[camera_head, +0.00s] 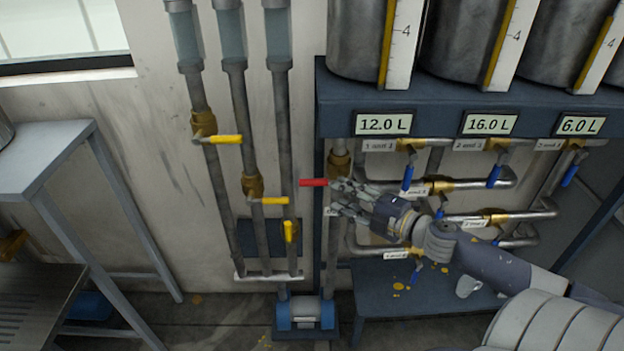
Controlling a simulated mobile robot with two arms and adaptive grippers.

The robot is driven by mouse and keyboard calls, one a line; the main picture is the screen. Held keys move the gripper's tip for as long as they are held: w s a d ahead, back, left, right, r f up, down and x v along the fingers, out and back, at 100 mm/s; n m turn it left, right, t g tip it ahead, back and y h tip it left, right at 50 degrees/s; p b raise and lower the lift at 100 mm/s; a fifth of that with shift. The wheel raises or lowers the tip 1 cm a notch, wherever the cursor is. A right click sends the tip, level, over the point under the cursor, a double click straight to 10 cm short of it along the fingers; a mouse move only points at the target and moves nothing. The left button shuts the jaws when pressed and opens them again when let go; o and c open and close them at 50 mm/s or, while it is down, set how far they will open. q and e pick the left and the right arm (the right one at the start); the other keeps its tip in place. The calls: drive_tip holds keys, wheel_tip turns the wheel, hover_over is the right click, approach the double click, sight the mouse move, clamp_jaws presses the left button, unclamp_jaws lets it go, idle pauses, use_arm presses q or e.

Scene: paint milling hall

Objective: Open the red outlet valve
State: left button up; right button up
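The red outlet valve handle (313,182) points left and lies level, sideways to its vertical pipe. Its brass body (340,163) shows just above, below the blue shelf. My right gripper (337,196) reaches in from the right, with its fingers spread apart. The upper finger is right beside the inner end of the red handle; I cannot tell whether they touch. Nothing shows between the fingers. The fingers hide the handle's pivot and part of the pipe. My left gripper is not in view.
Yellow-handled valves (226,139) sit on pipes to the left. Blue-handled valves (407,178) hang under the tanks at the right, close to my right arm. A blue pump (306,312) stands on the floor below. A white mug (468,287) is on a low dark bench. A metal table (45,155) stands left.

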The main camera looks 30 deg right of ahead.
sight(319, 184)
drive_tip(key=p+x, duration=0.1)
drive_tip(key=x, duration=0.3)
drive_tip(key=p+x, duration=0.1)
drive_tip(key=x, duration=0.4)
drive_tip(key=shift+d, duration=0.25)
drive_tip(key=shift+p+x, duration=0.35)
drive_tip(key=shift+x, duration=0.55)
drive_tip(key=shift+s+f, duration=0.1)
drive_tip(key=shift+f, duration=0.1)
clamp_jaws()
